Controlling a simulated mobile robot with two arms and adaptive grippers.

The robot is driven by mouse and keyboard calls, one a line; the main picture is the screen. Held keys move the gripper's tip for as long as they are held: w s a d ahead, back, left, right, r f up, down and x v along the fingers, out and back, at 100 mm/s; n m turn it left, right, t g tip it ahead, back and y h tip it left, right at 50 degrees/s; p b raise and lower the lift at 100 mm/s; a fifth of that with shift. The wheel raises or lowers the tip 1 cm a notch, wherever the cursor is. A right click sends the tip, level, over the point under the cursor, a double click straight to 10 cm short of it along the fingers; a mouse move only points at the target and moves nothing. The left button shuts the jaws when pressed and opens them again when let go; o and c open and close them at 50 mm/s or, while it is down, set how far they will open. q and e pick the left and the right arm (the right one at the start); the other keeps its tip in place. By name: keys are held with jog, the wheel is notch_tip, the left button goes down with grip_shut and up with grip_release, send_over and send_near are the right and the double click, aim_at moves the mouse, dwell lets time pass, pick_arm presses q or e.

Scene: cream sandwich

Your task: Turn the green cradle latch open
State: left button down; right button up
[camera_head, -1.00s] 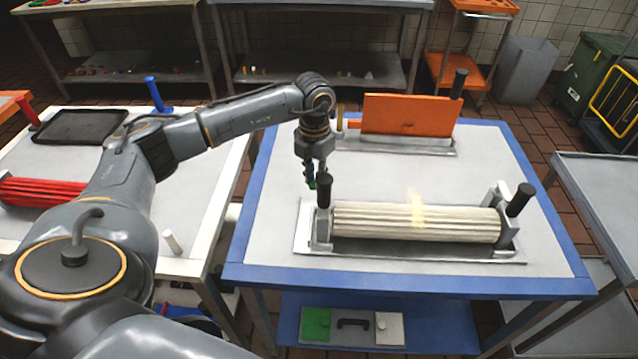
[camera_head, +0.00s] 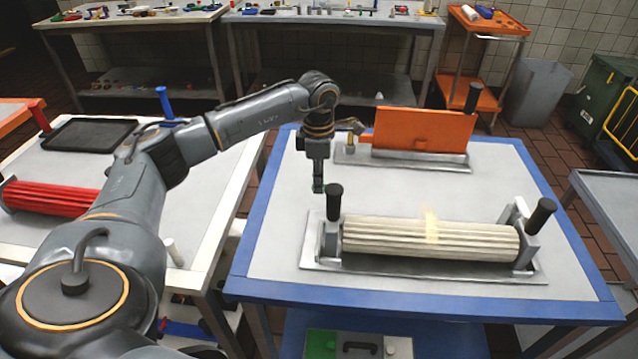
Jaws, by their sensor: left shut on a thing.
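My left gripper (camera_head: 318,182) points straight down at the left end of the near cradle (camera_head: 312,258), just behind and left of its black left handle (camera_head: 334,203). A ribbed cream roller (camera_head: 385,237) with a pale yellow patch lies in the cradle. A second black handle (camera_head: 541,215) leans at the right end. My right gripper is not in view.
An orange panel (camera_head: 425,130) stands on a metal base behind the cradle on the blue-edged table (camera_head: 585,300). The left table holds a red ribbed roller (camera_head: 55,197) and a black tray (camera_head: 90,134). The table's right side is clear.

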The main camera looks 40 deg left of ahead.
pick_arm(q)
jog(key=shift+w+a+m, duration=0.15)
jog(key=shift+w+m, duration=0.05)
jog(key=shift+m, duration=0.2)
dwell(0.3)
jog(key=c, duration=1.2)
grip_release()
notch_tip(320, 180, up, 12)
jog(key=shift+r, duration=0.1)
